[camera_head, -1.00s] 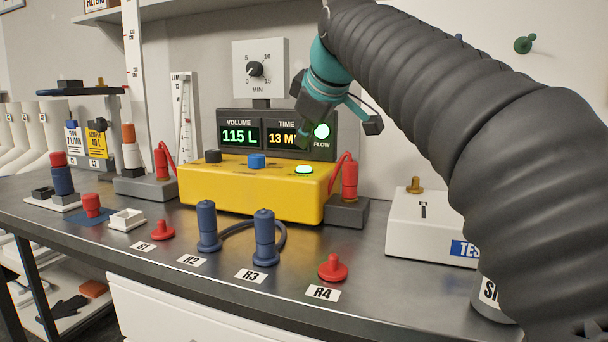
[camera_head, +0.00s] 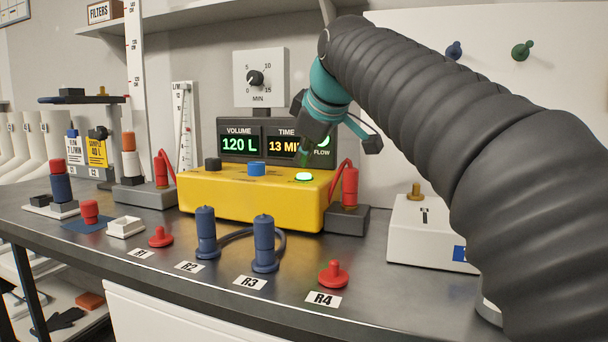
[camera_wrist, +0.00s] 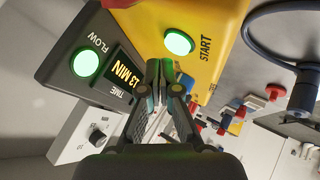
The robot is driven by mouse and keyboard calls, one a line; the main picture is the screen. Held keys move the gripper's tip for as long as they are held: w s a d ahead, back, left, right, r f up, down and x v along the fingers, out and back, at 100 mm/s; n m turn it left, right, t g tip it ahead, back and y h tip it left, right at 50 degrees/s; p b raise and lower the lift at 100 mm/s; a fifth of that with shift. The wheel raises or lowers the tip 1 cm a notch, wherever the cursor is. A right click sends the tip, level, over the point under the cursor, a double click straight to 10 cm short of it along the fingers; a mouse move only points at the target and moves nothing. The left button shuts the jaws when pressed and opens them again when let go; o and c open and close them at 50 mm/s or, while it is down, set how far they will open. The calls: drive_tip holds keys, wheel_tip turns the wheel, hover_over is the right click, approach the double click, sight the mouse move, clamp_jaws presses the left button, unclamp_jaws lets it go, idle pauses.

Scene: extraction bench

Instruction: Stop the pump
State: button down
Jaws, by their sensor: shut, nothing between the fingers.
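The pump is a yellow box (camera_head: 245,203) on the bench, with a black knob (camera_head: 212,164), a blue button (camera_head: 257,168) and a lit green button (camera_head: 304,177) on top. In the wrist view the lit green button (camera_wrist: 179,42) is labelled START. The display (camera_head: 262,145) behind the pump reads 120 L and 13 MIN, with a green FLOW lamp (camera_wrist: 86,63) lit. My gripper (camera_head: 306,158) is shut and empty, pointing down above the pump's right end, close over the green button. In the wrist view its fingertips (camera_wrist: 160,70) are beside that button, apart from it.
Red-topped holders (camera_head: 161,170) (camera_head: 349,188) stand at both pump ends, joined by red tubes. Blue cylinders (camera_head: 206,233) (camera_head: 264,245) and red pieces (camera_head: 333,275) stand in front by labels R1 to R4. A white box (camera_head: 425,235) stands at right. A dial (camera_head: 256,78) is above the display.

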sight(304, 175)
drive_tip(key=shift+f, duration=0.15)
idle(0.7)
drive_tip(key=shift+f+b, duration=0.3)
drive_tip(key=shift+f, duration=0.4)
idle(0.7)
drive_tip(key=shift+r, duration=0.15)
drive_tip(key=shift+r+p, duration=0.65)
drive_tip(key=shift+r, duration=0.05)
wheel_tip(304, 175, up, 3)
drive_tip(key=p, duration=0.2)
drive_tip(key=shift+f+p, duration=0.1)
drive_tip(key=shift+p, duration=0.25)
drive_tip(key=shift+r, duration=1.1)
